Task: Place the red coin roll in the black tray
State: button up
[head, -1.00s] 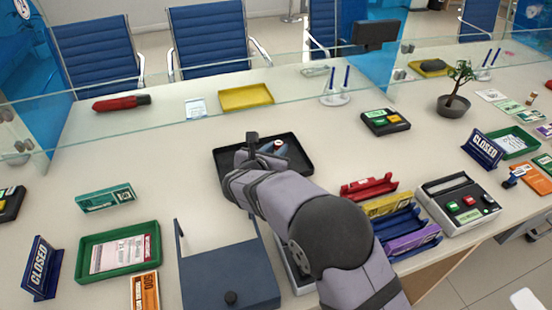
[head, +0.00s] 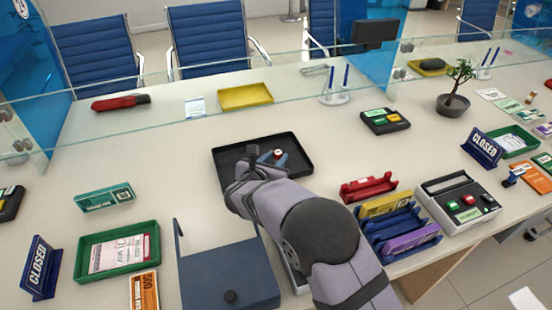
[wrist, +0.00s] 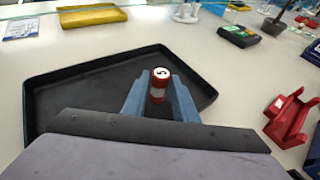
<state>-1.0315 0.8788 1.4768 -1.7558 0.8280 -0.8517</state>
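The red coin roll (head: 277,153) shows its pale end face upward and sits between the blue-grey fingers of my gripper (head: 273,157). In the wrist view the roll (wrist: 160,84) fills the gap between the fingertips, and my gripper (wrist: 160,92) looks shut on it. The black tray (head: 226,157) lies on the counter with the roll and fingers over its inside, toward the right part. The tray (wrist: 48,92) also shows in the wrist view. I cannot tell whether the roll's lower end touches the tray floor. My arm hides part of the tray's front edge.
A glass screen (head: 170,118) crosses behind the black tray. A green tray (head: 90,274) lies at the left.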

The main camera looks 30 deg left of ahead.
jog(key=shift+o, duration=0.9)
jog(key=shift+r, duration=0.15)
jog(key=shift+s+r, duration=0.1)
jog(key=v, duration=1.1)
jog(key=shift+s+b, duration=0.4)
jog(key=shift+w+d+r, duration=0.1)
jog(key=shift+d+r, duration=0.05)
jog(key=shift+d, duration=0.1)
